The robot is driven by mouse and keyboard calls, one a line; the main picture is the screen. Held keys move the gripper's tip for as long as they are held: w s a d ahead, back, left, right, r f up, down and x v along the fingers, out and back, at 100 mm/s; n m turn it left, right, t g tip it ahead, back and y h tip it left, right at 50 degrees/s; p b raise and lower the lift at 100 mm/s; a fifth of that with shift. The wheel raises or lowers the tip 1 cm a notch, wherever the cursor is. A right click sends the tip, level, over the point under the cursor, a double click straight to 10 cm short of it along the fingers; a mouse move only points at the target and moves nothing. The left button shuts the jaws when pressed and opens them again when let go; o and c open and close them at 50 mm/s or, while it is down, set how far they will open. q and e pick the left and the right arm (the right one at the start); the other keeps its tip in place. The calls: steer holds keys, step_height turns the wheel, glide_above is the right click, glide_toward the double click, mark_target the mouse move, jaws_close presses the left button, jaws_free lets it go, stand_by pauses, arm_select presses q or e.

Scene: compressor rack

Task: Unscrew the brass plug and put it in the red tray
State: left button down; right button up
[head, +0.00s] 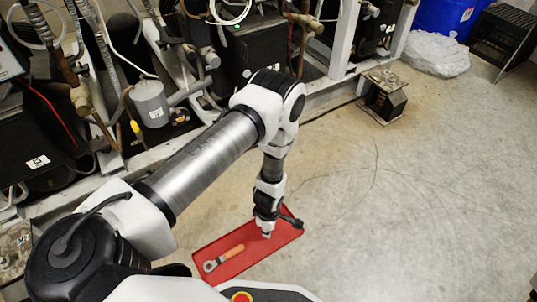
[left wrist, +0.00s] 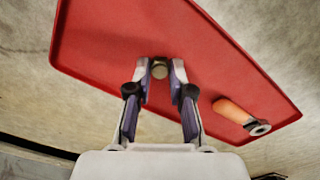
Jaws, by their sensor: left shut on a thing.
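The red tray (head: 228,268) lies on the concrete floor in the head view, and it fills much of the left wrist view (left wrist: 110,40). My left gripper (head: 266,233) points down over the tray's right part. In the left wrist view its two fingers (left wrist: 160,72) are shut on the small round brass plug (left wrist: 160,69). The plug is over the red surface; I cannot tell whether it touches the tray. In the head view the plug is too small to make out. My right gripper is not in view.
A wrench with an orange handle (head: 231,252) lies in the tray, left of my gripper; it also shows in the left wrist view (left wrist: 236,112). The compressor rack (head: 330,90) runs along the back. Clear floor lies to the right.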

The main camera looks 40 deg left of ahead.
arm_select(q)
steer(key=c, duration=1)
jaws_free()
steer(key=shift+r, duration=0.1)
steer(key=shift+c, duration=0.2)
step_height(320, 180, up, 7)
steer(key=p, duration=0.6)
steer(key=shift+r, duration=0.1)
steer(key=shift+f, duration=0.2)
